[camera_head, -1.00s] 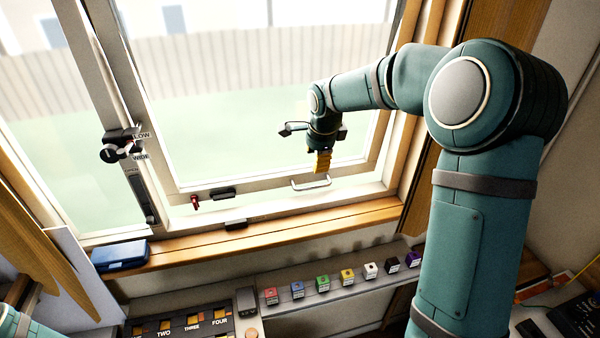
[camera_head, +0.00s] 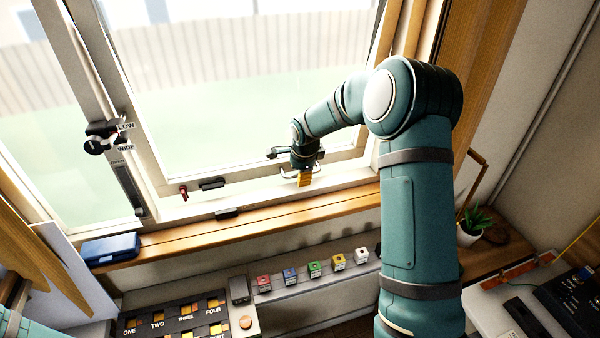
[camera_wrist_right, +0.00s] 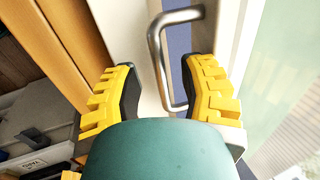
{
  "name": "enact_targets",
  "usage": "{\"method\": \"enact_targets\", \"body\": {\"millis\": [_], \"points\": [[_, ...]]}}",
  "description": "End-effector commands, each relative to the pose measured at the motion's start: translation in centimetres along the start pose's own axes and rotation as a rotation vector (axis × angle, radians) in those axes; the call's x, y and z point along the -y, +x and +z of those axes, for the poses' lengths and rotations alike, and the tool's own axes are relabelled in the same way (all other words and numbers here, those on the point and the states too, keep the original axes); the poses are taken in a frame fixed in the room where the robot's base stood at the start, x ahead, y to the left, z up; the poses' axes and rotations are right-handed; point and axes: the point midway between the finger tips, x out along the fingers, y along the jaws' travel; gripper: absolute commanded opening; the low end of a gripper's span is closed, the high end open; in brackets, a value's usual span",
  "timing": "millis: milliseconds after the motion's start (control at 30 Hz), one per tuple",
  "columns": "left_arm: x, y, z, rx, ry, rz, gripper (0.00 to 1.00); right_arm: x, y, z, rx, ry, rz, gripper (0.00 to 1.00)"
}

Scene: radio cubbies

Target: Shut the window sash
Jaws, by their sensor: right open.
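The window sash (camera_head: 155,130) is a pale frame around a large pane; how far it stands open is hard to tell. A metal bar handle (camera_wrist_right: 156,55) sits on its bottom rail. My right gripper (camera_head: 304,181) is at this handle in the head view and partly covers it. In the right wrist view the open yellow fingers of the right gripper (camera_wrist_right: 160,68) stand on either side of the handle, with gaps showing. A red-tipped catch (camera_head: 183,192) and a dark latch part (camera_head: 212,183) are on the bottom rail, left of the handle. My left gripper is out of view.
A lever marked LOW and WIDE (camera_head: 103,137) is on the left post. A blue case (camera_head: 110,248) lies on the wooden sill (camera_head: 205,236). Below are several coloured cubes on a ledge (camera_head: 290,292) and a numbered panel. A potted plant (camera_head: 476,222) stands at right.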

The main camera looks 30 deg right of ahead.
Motion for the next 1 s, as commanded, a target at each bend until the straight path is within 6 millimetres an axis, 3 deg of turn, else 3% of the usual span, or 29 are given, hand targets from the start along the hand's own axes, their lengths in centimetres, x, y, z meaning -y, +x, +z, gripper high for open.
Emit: {"method": "enact_targets", "body": {"millis": [367,467,500,1000], "points": [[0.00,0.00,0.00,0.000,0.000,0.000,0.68,0.03,0.38,-0.04,0.000,0.000,-0.001,0.40],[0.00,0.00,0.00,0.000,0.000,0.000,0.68,0.03,0.38,-0.03,0.000,0.000,-0.001,0.05],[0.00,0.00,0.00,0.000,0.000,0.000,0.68,0.03,0.38,-0.03,0.000,0.000,-0.001,0.00],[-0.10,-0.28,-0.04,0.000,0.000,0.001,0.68,-0.74,0.16,0.04,0.000,-0.001,0.024,0.00]]}}
